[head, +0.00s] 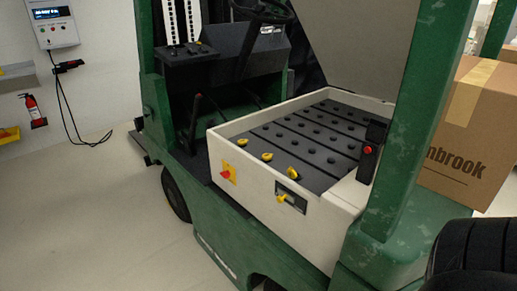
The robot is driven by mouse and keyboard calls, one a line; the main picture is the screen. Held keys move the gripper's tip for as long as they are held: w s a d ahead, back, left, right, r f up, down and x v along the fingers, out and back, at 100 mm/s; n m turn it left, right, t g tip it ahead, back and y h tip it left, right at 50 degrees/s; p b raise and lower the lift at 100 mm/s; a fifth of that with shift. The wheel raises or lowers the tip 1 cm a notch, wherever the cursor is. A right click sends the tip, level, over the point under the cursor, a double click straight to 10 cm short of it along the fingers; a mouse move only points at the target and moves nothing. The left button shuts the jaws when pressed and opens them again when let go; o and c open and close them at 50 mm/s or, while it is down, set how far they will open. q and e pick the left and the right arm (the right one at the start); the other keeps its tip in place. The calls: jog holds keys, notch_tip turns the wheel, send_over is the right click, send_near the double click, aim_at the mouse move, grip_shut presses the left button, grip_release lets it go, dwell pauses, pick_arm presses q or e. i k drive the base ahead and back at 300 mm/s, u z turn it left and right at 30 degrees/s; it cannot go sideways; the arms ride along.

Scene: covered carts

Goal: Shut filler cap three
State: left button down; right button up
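The battery (310,135) sits in an open white-walled compartment (335,205) of a green forklift, with rows of dark round caps on its black top. Three yellow filler caps stand along its near left edge: one at the far end (243,142), a middle one (267,157) and a near one (293,172). The near one looks tilted up beside a dark spot; the lids of the other two are too small to judge. No cap numbers can be read. Neither of my grippers is in view.
A raised grey cover (362,45) stands behind the battery. A green post (420,110) rises at the right, beside a cardboard box (470,135). A black ribbed, tire-like thing (470,255) fills the lower right corner. The floor (110,210) at left is clear.

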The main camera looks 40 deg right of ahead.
aim_at(291, 172)
jog(key=i, duration=2.7)
jog(key=z, duration=1.4)
